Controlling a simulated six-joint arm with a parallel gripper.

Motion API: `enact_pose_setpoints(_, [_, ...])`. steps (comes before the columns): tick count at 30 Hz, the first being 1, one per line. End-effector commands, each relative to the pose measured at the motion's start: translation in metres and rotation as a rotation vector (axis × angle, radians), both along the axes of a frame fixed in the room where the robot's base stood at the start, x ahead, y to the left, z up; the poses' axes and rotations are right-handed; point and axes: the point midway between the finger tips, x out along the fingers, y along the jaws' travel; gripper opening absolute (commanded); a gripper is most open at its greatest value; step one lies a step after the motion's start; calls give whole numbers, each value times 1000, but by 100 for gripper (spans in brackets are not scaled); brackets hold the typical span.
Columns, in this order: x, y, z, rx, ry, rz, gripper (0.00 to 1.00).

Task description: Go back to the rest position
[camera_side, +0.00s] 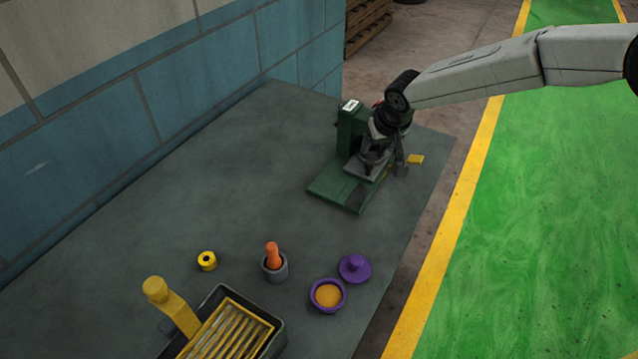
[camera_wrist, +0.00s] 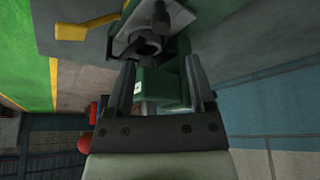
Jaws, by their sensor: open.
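My gripper (camera_side: 374,160) is at the green capstan machine (camera_side: 336,192), over its grey plate, at the back right of the table in the side view. In the wrist view my gripper (camera_wrist: 162,75) shows two dark fingers spread apart with nothing clearly held between them. The green machine body (camera_wrist: 158,88) shows between and beyond the fingers. A dark round ring-like part (camera_wrist: 148,44) sits on the plate just past the fingertips. A yellow-ended lever (camera_side: 415,159) sticks out at the machine's right side; its yellow bar also shows in the wrist view (camera_wrist: 85,27). Contact between fingers and machine cannot be told.
On the near table stand a yellow ring (camera_side: 207,261), a grey cup with an orange handle (camera_side: 274,264), a purple bowl (camera_side: 327,295), a purple lid (camera_side: 355,268) and a black tray with a yellow grate (camera_side: 235,335). A tiled wall (camera_side: 180,85) borders the left; the table middle (camera_side: 210,180) is clear.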

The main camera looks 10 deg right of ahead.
Motion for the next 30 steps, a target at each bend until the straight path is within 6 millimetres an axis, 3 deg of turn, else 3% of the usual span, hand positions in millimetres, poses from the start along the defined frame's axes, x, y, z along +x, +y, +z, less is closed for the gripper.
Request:
enact_pose_setpoints(19, [-6,-5,8,-1,4,0,69])
enact_pose_setpoints(26, [-24,-35,19,-4,24,1,69])
enact_pose_setpoints(30, [-48,-64,27,-6,44,2,69])
